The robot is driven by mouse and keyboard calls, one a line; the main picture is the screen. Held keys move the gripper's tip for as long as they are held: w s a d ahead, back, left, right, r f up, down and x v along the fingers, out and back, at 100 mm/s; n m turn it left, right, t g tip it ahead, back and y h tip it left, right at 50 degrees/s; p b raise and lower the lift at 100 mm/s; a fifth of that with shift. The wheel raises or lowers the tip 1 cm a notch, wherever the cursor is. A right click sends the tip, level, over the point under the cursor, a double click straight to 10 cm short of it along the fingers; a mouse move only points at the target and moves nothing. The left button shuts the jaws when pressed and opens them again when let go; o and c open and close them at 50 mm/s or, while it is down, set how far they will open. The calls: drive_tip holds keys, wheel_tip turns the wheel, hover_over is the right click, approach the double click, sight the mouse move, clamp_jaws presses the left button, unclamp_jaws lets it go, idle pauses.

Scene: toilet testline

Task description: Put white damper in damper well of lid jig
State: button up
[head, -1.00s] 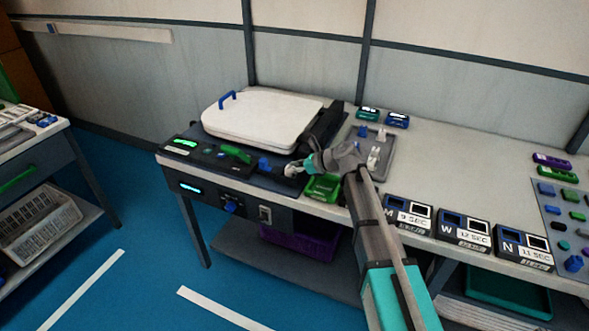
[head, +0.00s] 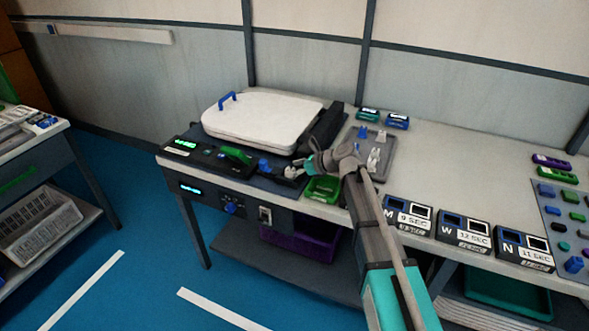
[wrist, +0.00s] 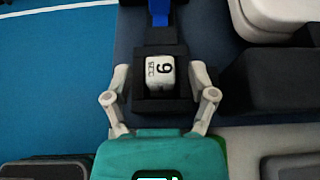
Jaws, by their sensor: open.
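The white damper (wrist: 160,72), with a dark "9" and smaller lettering, sits in the square black damper well (wrist: 163,104) in the wrist view. In the head view, the damper (head: 292,173) is a small pale spot at the right end of the jig's dark front. My gripper (wrist: 160,78) is open, with one pale finger on each side of the well and space between fingers and damper. In the head view, my gripper (head: 303,166) is just beside the well. The lid jig holds a white lid (head: 262,118). The damper's underside is hidden.
A blue part (head: 265,165) and a green handle (head: 236,155) lie left of the well. A green bin (head: 322,190) stands close below my gripper. A grey tray (head: 386,150) with blue and white pieces is to the right. Timer boxes (head: 407,213) line the front edge.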

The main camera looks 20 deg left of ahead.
drive_tip(key=p+v, duration=0.5)
drive_tip(key=v, duration=0.7)
idle(0.6)
drive_tip(key=s+d+f+n+h, duration=0.2)
drive_tip(key=d+n, duration=0.1)
drive_tip(key=d, duration=0.2)
drive_tip(key=s+d+f+n+h, duration=0.2)
drive_tip(key=d+n, duration=0.1)
drive_tip(key=d, duration=0.3)
drive_tip(key=s+d+f+n+h, duration=0.2)
drive_tip(key=s+d+f+n, duration=0.1)
drive_tip(key=d+n, duration=0.1)
drive_tip(key=shift+d+f, duration=0.1)
drive_tip(key=shift+d, duration=0.8)
drive_tip(key=s+d+f+n+h, duration=0.1)
drive_tip(key=s+d+n+h, duration=0.2)
drive_tip(key=d, duration=0.5)
drive_tip(key=s+d+f+n+h, duration=0.1)
drive_tip(key=s+d+n+h, duration=0.2)
drive_tip(key=s+d+n, duration=0.2)
drive_tip(key=s+d, duration=0.1)
drive_tip(key=d, duration=0.2)
drive_tip(key=shift+d+f+n+g, duration=0.15)
drive_tip(key=shift+f+n+g, duration=0.1)
drive_tip(key=shift+n+g, duration=0.15)
drive_tip(key=shift+s, duration=0.1)
